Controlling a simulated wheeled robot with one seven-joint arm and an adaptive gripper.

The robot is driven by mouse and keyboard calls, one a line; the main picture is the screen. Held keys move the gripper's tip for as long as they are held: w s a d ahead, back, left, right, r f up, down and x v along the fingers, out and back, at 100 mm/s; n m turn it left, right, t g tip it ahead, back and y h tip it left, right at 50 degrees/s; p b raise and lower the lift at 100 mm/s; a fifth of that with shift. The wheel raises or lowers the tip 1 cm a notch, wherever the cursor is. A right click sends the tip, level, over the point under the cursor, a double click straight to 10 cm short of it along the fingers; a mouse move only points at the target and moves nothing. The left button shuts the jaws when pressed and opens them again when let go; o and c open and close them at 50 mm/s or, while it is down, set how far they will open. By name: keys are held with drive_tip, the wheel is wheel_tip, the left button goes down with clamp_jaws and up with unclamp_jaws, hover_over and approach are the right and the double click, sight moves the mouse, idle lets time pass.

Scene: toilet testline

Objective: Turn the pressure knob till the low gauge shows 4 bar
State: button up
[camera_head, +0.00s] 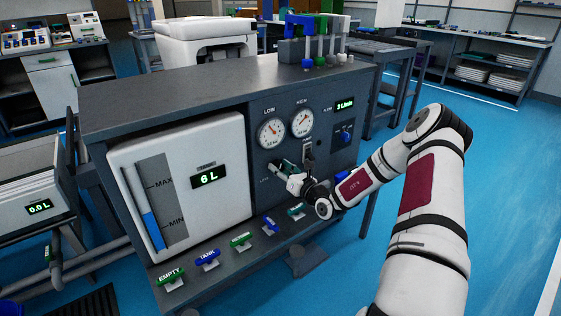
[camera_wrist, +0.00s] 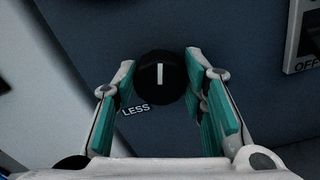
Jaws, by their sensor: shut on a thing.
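The pressure knob (camera_wrist: 160,80) is black and round with a white line that points straight up in the wrist view. My gripper (camera_wrist: 161,62) has its teal-padded fingers on either side of the knob and is shut on it. The word LESS stands at the knob's lower left.
A white tank (camera_head: 205,215) showing 6 L is left of the gauges. A switch marked OFF (camera_wrist: 308,45) is right of the knob. A blue knob (camera_head: 344,134) sits below a lit flow display (camera_head: 345,105). Several coloured handles, including TANK (camera_head: 207,258), line the lower ledge.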

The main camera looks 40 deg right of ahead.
drive_tip(key=m+p, duration=0.5)
drive_tip(key=shift+d+m, duration=0.15)
drive_tip(key=shift+m, duration=0.25)
drive_tip(key=m+p, duration=0.1)
drive_tip(key=m, duration=0.1)
drive_tip(key=m+p, duration=0.1)
drive_tip(key=m, duration=0.1)
drive_tip(key=m+p, duration=0.1)
drive_tip(key=m, duration=0.1)
drive_tip(key=shift+f, duration=0.25)
drive_tip(key=shift+m, duration=0.3)
drive_tip(key=o, duration=1.2)
drive_tip(key=shift+c, duration=0.2)
drive_tip(key=s, duration=1.2)
drive_tip(key=shift+d, duration=0.25)
